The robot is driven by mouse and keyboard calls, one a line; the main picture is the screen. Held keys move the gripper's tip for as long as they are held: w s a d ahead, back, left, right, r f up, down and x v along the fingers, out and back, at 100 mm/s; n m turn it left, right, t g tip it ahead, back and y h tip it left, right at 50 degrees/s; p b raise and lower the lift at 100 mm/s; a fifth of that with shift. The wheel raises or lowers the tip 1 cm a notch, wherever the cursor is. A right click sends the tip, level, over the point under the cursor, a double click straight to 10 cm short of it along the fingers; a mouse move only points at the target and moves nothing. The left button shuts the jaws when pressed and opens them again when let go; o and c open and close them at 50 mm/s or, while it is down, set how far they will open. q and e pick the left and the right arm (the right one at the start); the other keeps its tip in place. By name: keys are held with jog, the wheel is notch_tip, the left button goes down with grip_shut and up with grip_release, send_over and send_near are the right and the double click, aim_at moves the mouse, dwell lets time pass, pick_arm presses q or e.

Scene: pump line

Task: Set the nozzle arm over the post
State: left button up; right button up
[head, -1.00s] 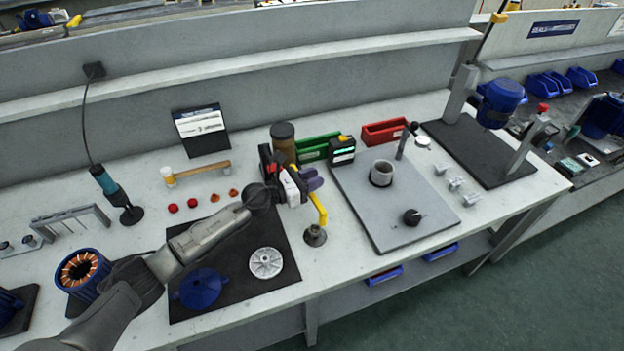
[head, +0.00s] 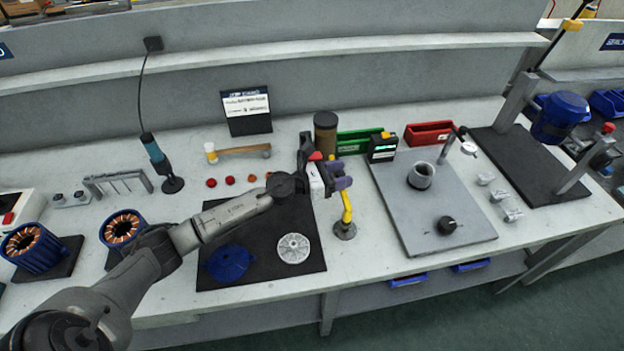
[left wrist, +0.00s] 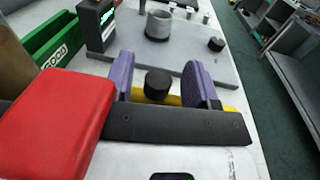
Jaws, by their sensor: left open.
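A grey hollow cylinder (head: 421,176), possibly the post, stands on the grey plate to the right. My right gripper is not in view.
The grey plate (head: 410,220) also carries a black knob (head: 447,225). The mat (head: 262,222) holds a blue part and a silver disc.

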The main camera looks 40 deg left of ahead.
pick_arm(q)
jog(key=v, duration=1)
jog(key=shift+s+a, duration=0.15)
jog(key=shift+s, duration=0.15)
